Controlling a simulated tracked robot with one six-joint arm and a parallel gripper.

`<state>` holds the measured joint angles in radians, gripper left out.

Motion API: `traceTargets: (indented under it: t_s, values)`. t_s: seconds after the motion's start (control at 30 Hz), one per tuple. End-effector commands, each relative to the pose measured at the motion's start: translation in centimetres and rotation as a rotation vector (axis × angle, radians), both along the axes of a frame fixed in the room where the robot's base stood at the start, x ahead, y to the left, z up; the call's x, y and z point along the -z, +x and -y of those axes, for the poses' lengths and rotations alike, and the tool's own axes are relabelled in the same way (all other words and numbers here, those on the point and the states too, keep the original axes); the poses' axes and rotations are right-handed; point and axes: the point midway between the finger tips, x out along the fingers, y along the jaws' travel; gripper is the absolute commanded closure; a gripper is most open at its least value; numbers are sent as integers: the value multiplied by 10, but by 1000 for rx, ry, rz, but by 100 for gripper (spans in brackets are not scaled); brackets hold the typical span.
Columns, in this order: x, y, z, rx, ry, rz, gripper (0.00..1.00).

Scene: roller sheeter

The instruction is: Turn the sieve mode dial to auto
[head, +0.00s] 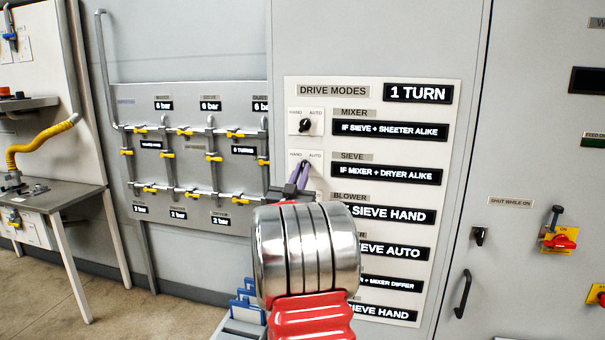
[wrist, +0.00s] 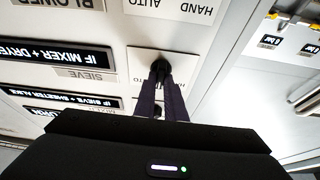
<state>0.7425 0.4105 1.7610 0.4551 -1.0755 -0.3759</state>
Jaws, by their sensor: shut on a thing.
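The sieve mode dial (wrist: 160,66) is a black knob on a white plate marked HAND and AUTO, beside the SIEVE label on the drive modes panel (head: 375,92). My gripper (head: 304,168) reaches it with narrow purple-grey fingers, and its fingertips are shut on the knob. In the wrist view, which is upside down, the fingers (wrist: 161,78) meet at the knob. The fingers cover much of the dial, so I cannot tell which way its pointer faces.
The mixer dial (head: 305,125) sits just above on its own plate. A pipe board with yellow valves (head: 190,160) is to the left. A black door handle (head: 463,293) and a red switch (head: 560,241) are on the right. My arm hides part of the lower panel.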

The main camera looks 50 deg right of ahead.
Motion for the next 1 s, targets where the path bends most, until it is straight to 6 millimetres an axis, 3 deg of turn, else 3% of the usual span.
traceTargets:
  t_s: [0.5,1.0]
  values:
    - [1,4,-2,-4,168,382,100]
    - [1,3,-1,-2,207,471,100]
